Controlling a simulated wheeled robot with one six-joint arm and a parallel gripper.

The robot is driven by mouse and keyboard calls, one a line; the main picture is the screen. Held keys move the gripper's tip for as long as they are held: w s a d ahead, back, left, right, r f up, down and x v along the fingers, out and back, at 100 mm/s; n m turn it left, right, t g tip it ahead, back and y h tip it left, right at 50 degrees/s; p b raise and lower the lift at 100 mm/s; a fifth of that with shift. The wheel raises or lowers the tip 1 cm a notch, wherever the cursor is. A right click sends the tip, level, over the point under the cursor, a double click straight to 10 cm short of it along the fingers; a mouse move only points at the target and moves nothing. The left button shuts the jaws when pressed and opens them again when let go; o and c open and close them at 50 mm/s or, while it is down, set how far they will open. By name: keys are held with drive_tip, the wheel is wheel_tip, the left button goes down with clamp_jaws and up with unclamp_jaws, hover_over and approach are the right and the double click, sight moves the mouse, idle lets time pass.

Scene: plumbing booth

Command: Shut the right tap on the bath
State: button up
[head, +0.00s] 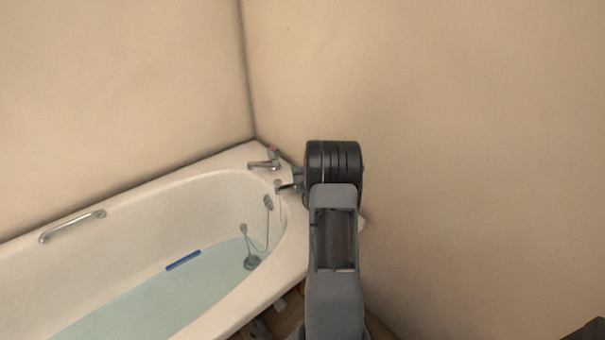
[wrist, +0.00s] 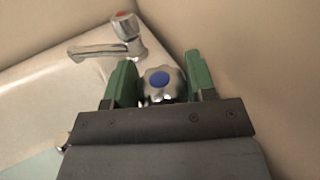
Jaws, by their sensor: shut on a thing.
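The right tap (wrist: 160,80) has a chrome handle with a blue cap and sits between the two green fingers of my gripper (wrist: 160,85) in the wrist view. My gripper is shut on this handle. In the head view my arm hides most of the right tap, and only its spout (head: 288,187) shows beside my gripper (head: 298,180). The other tap (wrist: 120,38), with a red cap, stands to the left in the wrist view and apart from my fingers. It also shows in the head view (head: 268,161). The white bath (head: 180,178) holds bluish water.
A chrome grab rail (head: 72,226) is on the bath's far rim. A plug on a chain (head: 251,262) hangs inside the bath, and a blue bar (head: 183,260) lies at the water. Beige walls (head: 450,120) close in behind and to the right of the taps.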

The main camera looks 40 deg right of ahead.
drive_tip(key=shift+h, duration=0.3)
drive_tip(key=o, duration=0.9)
drive_tip(key=p+v, duration=0.2)
drive_tip(key=v, duration=1.1)
drive_tip(key=shift+s+a+r, duration=0.15)
drive_tip(key=shift+s+a, duration=0.05)
drive_tip(key=shift+s, duration=0.15)
